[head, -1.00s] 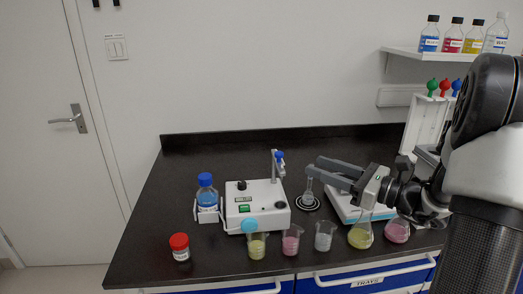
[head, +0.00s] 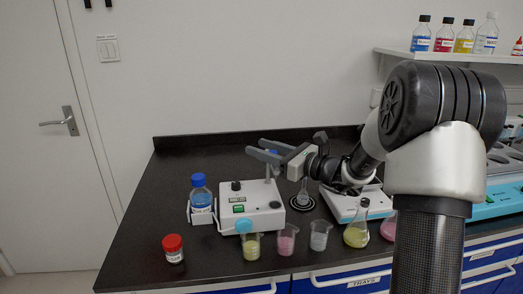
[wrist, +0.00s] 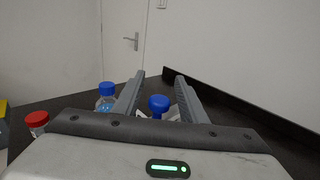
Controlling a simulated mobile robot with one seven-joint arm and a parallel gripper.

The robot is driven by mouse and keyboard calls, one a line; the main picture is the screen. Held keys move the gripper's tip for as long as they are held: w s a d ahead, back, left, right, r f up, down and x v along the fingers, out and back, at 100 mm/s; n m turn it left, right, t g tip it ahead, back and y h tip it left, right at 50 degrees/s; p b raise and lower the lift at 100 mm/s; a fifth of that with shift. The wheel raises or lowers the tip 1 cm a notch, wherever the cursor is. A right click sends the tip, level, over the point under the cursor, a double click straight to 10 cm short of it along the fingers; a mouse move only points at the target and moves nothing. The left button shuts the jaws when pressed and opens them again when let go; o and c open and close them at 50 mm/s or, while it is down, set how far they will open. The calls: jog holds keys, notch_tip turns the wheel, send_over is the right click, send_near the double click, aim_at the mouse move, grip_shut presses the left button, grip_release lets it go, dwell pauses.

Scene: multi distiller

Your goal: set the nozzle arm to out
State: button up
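The white dispenser unit (head: 252,205) stands on the dark bench, with an upright post at its back right. The blue knob (head: 272,152) at the top of the post is mostly hidden behind my gripper (head: 257,147) in the head view. In the wrist view the blue knob (wrist: 158,103) lies between the two fingers of my gripper (wrist: 160,76), with a gap on both sides. My gripper is open and level at about knob height. I cannot make out the nozzle arm's direction, because the fingers cover it.
A blue-capped bottle (head: 200,192) stands left of the unit and a red-capped jar (head: 173,248) at front left. Beakers, including a yellow one (head: 250,247) and a pink one (head: 286,240), line the front.

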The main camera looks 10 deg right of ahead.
jog(key=shift+w+a, duration=0.15)
jog(key=shift+c, duration=0.2)
grip_shut()
